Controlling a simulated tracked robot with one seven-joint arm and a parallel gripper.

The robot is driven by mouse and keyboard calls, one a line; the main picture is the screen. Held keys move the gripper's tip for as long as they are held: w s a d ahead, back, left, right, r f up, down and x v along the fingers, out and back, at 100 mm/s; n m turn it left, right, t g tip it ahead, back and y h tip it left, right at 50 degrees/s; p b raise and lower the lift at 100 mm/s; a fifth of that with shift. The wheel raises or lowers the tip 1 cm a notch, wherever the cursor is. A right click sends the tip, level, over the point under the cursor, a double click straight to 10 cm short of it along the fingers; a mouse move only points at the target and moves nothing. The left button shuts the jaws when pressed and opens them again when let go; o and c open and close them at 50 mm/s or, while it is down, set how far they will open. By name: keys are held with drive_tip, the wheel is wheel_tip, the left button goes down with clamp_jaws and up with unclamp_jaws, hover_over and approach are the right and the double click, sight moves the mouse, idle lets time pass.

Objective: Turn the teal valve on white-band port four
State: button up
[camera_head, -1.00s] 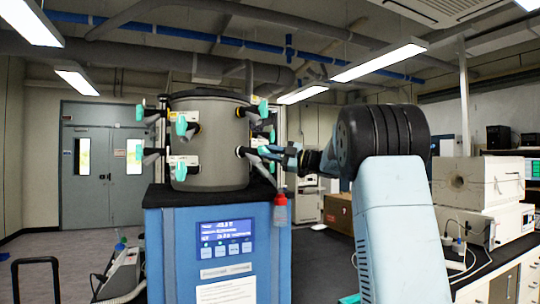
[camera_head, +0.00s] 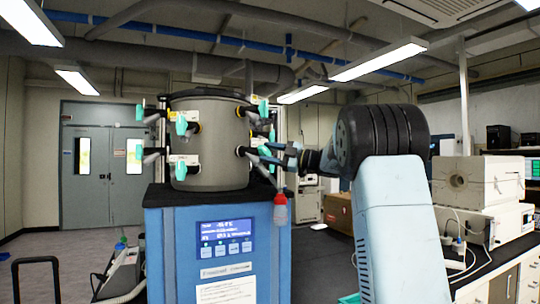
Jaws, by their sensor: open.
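The grey drum chamber (camera_head: 211,135) of the freeze dryer stands on a blue cabinet (camera_head: 165,245). Black ports with teal valves ring it, in an upper and a lower row. Teal valves show at the upper front (camera_head: 182,125), lower front (camera_head: 181,171), upper right (camera_head: 263,108) and lower right (camera_head: 265,151). Small white labels sit by some ports; their numbers are too small to read. My gripper (camera_head: 272,155) reaches in from the right with open fingers, at the lower right port and its valve. I cannot tell whether it touches the valve.
A red-capped bottle (camera_head: 280,208) hangs at the cabinet's right side, below my gripper. A cardboard box (camera_head: 338,211) and white equipment (camera_head: 480,185) stand on the dark bench at right. Floor at left is partly open, with a black rail (camera_head: 36,262).

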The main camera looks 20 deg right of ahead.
drive_tip(key=v, duration=1.4)
drive_tip(key=shift+w+a+r, duration=0.1)
drive_tip(key=shift+w, duration=0.05)
wheel_tip(320, 180, up, 6)
drive_tip(key=a+m+t+h, duration=0.3)
drive_tip(key=m+t+h, duration=0.4)
drive_tip(key=t, duration=0.1)
drive_tip(key=s+a+f+m+g+h, duration=0.3)
drive_tip(key=s+a+f+m+g, duration=0.1)
drive_tip(key=s+f, duration=0.6)
drive_tip(key=s+a+f+m+g+h, duration=0.3)
drive_tip(key=s+f+m, duration=0.4)
drive_tip(key=s+f, duration=0.4)
drive_tip(key=s+a+f+m+g+h, duration=0.4)
drive_tip(key=s+f, duration=0.7)
drive_tip(key=s, duration=0.6)
drive_tip(key=shift+s+a+m+g, duration=0.3)
drive_tip(key=shift+a+m+g, duration=0.4)
drive_tip(key=shift+m+g, duration=0.4)
